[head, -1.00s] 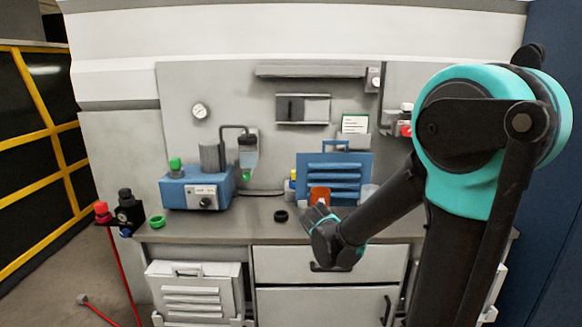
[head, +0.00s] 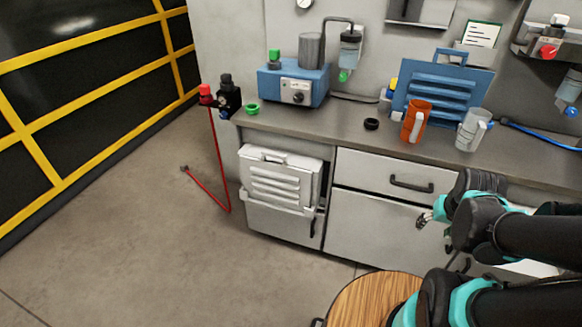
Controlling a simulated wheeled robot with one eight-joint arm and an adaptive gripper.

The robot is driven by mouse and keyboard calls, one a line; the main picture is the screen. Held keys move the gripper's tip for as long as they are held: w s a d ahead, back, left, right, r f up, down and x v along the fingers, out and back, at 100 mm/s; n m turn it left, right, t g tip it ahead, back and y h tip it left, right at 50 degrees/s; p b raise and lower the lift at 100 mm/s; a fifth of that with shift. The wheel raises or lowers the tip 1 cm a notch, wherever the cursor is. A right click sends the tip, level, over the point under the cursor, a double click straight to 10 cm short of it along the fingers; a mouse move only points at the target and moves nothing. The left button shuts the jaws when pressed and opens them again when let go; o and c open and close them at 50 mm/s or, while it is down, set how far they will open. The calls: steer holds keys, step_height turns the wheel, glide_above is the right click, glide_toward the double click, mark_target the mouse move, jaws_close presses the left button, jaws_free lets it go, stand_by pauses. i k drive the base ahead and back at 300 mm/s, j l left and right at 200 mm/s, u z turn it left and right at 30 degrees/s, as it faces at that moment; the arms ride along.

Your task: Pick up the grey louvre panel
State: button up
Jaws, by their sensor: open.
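The grey louvre panel (head: 276,182) is pale, with several horizontal slats and a handle on its top edge. It stands upright, slightly tilted, at the front of the left lower cabinet, below the counter edge. My gripper (head: 424,219) is open, in front of the drawers to the right of the panel and well apart from it. My own arm partly hides it. Nothing shows between its fingers.
A red hose (head: 216,160) hangs to the floor at left. A round wooden top (head: 362,303) is in front.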

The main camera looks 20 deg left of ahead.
mark_target(283, 186)
steer(key=k+j+z, duration=0.25)
steer(key=k+j, duration=0.2)
steer(key=j, duration=0.2)
steer(key=k+j+z, duration=0.25)
steer(key=k+j, duration=0.25)
